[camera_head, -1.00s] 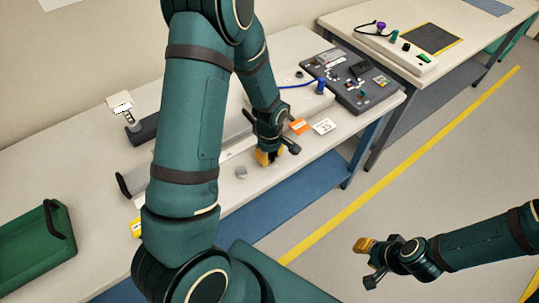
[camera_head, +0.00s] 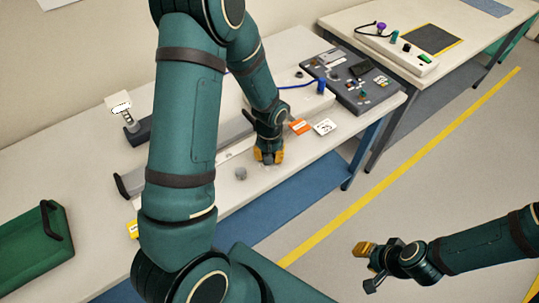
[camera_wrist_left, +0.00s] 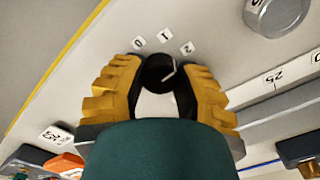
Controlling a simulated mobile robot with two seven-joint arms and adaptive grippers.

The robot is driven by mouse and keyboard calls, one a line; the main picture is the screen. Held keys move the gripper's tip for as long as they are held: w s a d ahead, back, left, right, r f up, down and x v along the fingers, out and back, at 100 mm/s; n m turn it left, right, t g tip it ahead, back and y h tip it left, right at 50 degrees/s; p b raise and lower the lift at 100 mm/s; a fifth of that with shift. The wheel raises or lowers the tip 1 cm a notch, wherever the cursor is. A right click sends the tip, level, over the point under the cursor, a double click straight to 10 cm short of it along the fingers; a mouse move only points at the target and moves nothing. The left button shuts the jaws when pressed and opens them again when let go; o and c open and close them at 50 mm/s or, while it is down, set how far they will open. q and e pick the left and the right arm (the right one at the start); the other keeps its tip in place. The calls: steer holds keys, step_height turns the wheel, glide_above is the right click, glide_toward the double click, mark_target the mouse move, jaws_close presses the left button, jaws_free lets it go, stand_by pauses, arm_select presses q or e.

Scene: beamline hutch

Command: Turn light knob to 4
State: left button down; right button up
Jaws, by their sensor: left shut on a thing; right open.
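A black knob (camera_wrist_left: 160,73) with a white mark is between the yellow fingertips of my left gripper (camera_wrist_left: 162,85) in the left wrist view. Labels 0, 1 and 2 show beside it; the mark points roughly towards the 2. No label 4 is in sight; my gripper hides part of the surround. In the head view my left gripper (camera_head: 268,159) is low at the bench top, shut on the knob, which it mostly hides there. My right gripper (camera_head: 366,267) is open and empty over the floor at lower right.
A grey round knob (camera_head: 240,173) stands close to my left gripper.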

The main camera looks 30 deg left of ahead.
arm_select(q)
steer(key=m, duration=0.5)
steer(key=shift+s+m, duration=0.1)
steer(key=shift+m, duration=0.2)
steer(key=m, duration=0.4)
steer(key=shift+m, duration=0.3)
steer(key=m+p, duration=0.1)
steer(key=m, duration=0.3)
steer(key=m+p, duration=0.1)
steer(key=m, duration=0.3)
steer(key=shift+m, duration=0.3)
steer(key=c, duration=0.6)
jaws_free()
steer(key=shift+a, duration=0.1)
